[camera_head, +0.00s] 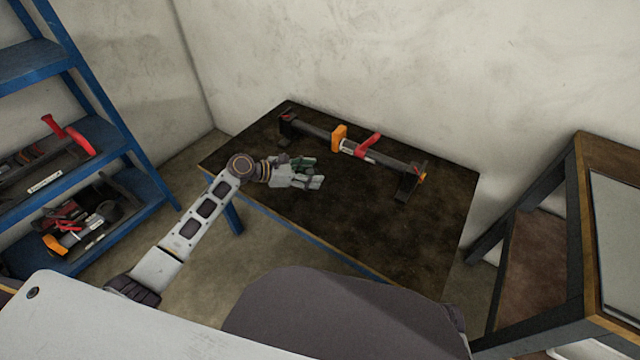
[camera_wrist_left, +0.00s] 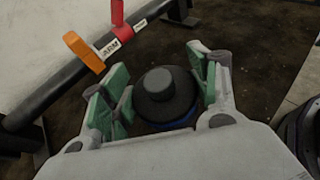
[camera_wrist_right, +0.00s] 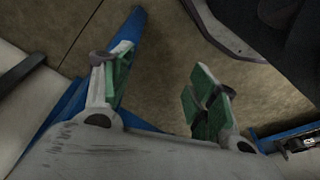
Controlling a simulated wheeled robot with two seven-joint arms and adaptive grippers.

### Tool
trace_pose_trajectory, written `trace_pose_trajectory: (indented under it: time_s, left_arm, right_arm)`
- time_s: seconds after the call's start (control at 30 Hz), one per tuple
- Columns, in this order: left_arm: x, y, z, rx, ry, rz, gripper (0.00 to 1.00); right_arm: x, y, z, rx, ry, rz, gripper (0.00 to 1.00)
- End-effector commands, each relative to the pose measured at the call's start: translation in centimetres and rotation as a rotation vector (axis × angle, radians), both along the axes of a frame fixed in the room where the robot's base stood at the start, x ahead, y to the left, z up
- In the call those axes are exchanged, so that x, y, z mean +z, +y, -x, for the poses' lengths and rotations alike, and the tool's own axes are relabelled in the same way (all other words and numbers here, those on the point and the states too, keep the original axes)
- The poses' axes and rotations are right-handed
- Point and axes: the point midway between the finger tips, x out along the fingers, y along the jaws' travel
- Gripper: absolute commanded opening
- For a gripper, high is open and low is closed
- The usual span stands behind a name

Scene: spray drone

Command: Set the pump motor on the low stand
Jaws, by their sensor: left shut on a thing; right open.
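My left gripper (camera_head: 308,176) is over the left part of a dark-topped table (camera_head: 400,240) with a blue frame. In the left wrist view, my left gripper (camera_wrist_left: 152,76) has its green-padded fingers on either side of a round black motor (camera_wrist_left: 158,88) with a blue lower rim, and is shut on it. The motor is not clearly visible in the head view. I cannot tell whether it touches the tabletop. My right gripper (camera_wrist_right: 160,62) is open and empty in the right wrist view, above the floor. I cannot tell for sure which thing is the low stand.
A black bar (camera_head: 310,130) with orange and red clamps lies on black feet along the table's far side. A blue shelf rack (camera_head: 110,115) with similar parts stands at left. A wood-and-dark-framed stand (camera_head: 575,240) is at right. The table's front right is clear.

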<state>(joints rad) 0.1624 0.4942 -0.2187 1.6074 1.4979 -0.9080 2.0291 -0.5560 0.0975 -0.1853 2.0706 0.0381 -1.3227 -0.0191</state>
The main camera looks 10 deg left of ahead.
Motion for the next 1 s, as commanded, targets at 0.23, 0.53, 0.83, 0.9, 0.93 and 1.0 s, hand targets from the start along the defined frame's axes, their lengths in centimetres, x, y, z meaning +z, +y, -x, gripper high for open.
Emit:
trace_pose_trajectory:
  time_s: [0.23, 0.53, 0.83, 0.9, 0.93, 1.0]
  left_arm:
    - [-3.2, 0.0, 0.0, 0.001, -0.001, 0.002, 0.18]
    - [-5.0, 0.0, 0.0, 0.0, -0.002, 0.001, 0.18]
    - [-5.0, 0.0, 0.0, 0.001, -0.002, 0.001, 0.18]
    - [-5.2, 0.0, 0.0, 0.001, -0.001, 0.001, 0.18]
    - [-5.3, 0.0, 0.0, 0.001, -0.001, 0.001, 0.18]
    - [-5.8, 0.0, 0.0, 0.0, -0.001, 0.002, 0.18]
  right_arm:
    - [1.4, 0.4, -0.3, 0.003, -0.031, -0.015, 0.59]
    - [2.6, 0.6, -0.6, 0.004, -0.051, -0.025, 0.59]
    - [2.7, 0.6, -0.6, 0.004, -0.051, -0.025, 0.59]
    - [2.6, 0.6, -0.6, 0.004, -0.051, -0.026, 0.59]
    - [2.5, 0.6, -0.5, 0.004, -0.051, -0.026, 0.59]
    - [2.4, 0.6, -0.6, 0.004, -0.051, -0.026, 0.59]
